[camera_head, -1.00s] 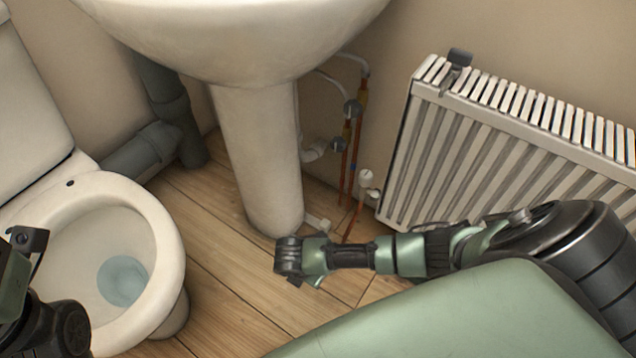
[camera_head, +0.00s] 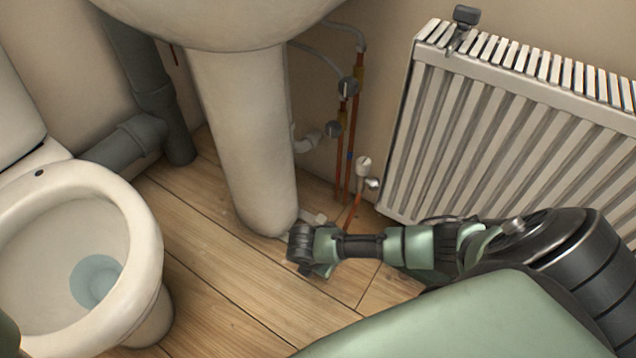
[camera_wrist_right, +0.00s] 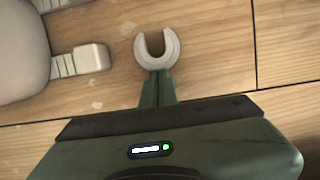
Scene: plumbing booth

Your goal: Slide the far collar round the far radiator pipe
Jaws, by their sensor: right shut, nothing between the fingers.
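A pale, C-shaped collar (camera_wrist_right: 157,48) shows in the right wrist view, right at the tips of my right gripper (camera_wrist_right: 157,84). Its opening faces away from the fingers. The fingers are shut together, with nothing seen between them; whether they touch the collar I cannot tell. In the head view my right gripper (camera_head: 302,250) is low over the floor beside the basin pedestal, its fingertips and the collar hidden. A copper radiator pipe (camera_head: 354,212) rises from the floor to a white-headed valve (camera_head: 363,166) at the radiator's left end, apart from the gripper. My left gripper is out of view.
The basin pedestal (camera_head: 243,140) stands left of my right gripper, with a small white fitting (camera_wrist_right: 92,57) at its foot. The radiator (camera_head: 500,140) is right. Copper supply pipes (camera_head: 342,160) stand behind. The toilet (camera_head: 140,230) is left. The wooden floor (camera_head: 230,290) between is clear.

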